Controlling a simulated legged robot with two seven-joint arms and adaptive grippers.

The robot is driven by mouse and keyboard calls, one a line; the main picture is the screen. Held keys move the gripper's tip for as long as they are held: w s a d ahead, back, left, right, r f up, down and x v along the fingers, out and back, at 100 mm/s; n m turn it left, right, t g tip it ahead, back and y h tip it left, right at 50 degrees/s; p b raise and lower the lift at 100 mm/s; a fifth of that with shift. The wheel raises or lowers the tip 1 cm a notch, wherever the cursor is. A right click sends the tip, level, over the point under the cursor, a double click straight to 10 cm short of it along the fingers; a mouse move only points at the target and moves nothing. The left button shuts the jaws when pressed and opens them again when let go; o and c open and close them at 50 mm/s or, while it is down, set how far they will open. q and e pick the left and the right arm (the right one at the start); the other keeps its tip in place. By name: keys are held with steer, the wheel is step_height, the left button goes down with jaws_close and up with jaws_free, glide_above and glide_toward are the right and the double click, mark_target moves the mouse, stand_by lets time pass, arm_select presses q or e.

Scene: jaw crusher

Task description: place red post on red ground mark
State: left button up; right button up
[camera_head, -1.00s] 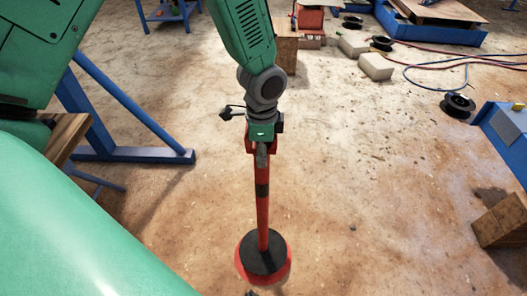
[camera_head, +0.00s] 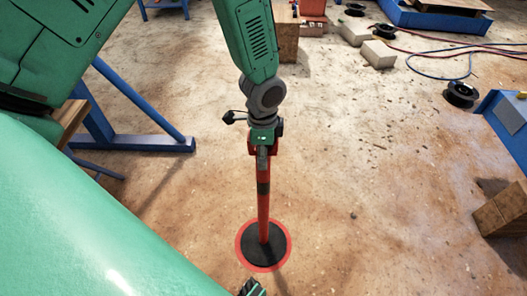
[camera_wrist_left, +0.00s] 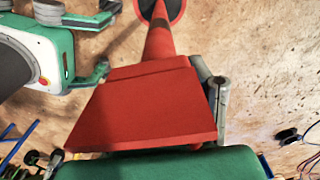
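The red post (camera_head: 263,205) stands upright, with a black band and a round black base (camera_head: 265,246). The base lies inside the red ground mark (camera_head: 240,252), whose red rim shows all around it. I cannot tell whether the base touches the floor. My left gripper (camera_head: 263,150) is shut on the top of the post. In the left wrist view the post's red top block (camera_wrist_left: 150,105) fills the middle, and its base is partly cut off at the top edge. My right gripper (camera_wrist_left: 102,45) shows there at upper left, its fingers apart and empty.
A blue steel frame (camera_head: 135,143) stands at left. A wooden block (camera_head: 503,212) and blue structure (camera_head: 510,125) are at right. Pale blocks (camera_head: 378,53), black spools (camera_head: 461,93) and cables (camera_head: 440,75) lie at the back right. The floor around the mark is clear.

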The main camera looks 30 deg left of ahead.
arm_select(q)
steer(key=shift+d+r, duration=0.1)
steer(key=shift+r, duration=0.05)
step_height(320, 180, up, 11)
steer(key=p, duration=0.3)
steer(key=shift+r, duration=0.4)
stand_by(0.4)
